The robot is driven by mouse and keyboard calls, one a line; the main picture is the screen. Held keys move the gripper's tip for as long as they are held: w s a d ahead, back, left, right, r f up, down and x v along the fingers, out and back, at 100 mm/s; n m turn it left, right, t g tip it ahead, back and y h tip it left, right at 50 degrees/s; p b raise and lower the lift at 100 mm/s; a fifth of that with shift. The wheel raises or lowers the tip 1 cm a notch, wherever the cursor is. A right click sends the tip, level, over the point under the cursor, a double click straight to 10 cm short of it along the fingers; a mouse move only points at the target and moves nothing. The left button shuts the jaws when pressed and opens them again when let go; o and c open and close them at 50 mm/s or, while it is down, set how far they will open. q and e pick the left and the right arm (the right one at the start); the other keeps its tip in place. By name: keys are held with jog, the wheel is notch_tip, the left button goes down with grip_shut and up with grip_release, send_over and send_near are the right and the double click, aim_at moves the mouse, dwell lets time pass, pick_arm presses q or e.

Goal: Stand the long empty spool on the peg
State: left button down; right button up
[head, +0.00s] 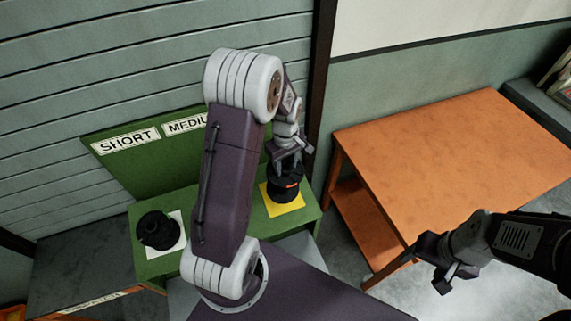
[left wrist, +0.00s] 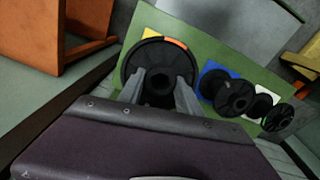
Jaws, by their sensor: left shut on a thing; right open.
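A black spool with an orange mark (head: 284,189) is upright over the yellow square (head: 293,207) at the right end of the green stand (head: 150,268). My left gripper (head: 289,158) points down with its fingers shut on the spool's upper part. In the left wrist view the spool's round flange (left wrist: 134,64) shows around my left fingers (left wrist: 160,90), with the yellow square behind it. The spool hides any peg, and I cannot tell whether it is seated. My right gripper (head: 432,272) is open and empty, in front of the orange table.
A black spool (head: 157,230) stands on the white square below the SHORT sign (head: 127,139). In the left wrist view another spool (left wrist: 237,97) stands on the blue square. The orange table (head: 450,150) to the right has a bare top.

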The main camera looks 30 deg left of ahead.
pick_arm(q)
jog(key=shift+w+a+f+b, duration=0.15)
jog(key=shift+f+b, duration=0.7)
jog(key=shift+f, duration=0.35)
jog(key=shift+w+a+f+b, duration=0.1)
jog(key=shift+a+f+b, duration=0.1)
jog(key=shift+f+b, duration=0.8)
jog(key=shift+w+a+f+b, duration=0.15)
jog(key=shift+f+b, duration=0.55)
jog(key=shift+f, duration=0.65)
jog(key=c, duration=0.7)
grip_release()
jog(key=shift+c, duration=0.2)
jog(key=shift+r, duration=0.1)
notch_tip(320, 180, up, 9)
jog(key=b, duration=0.1)
jog(key=shift+s+d, duration=0.15)
jog(key=shift+s, duration=0.1)
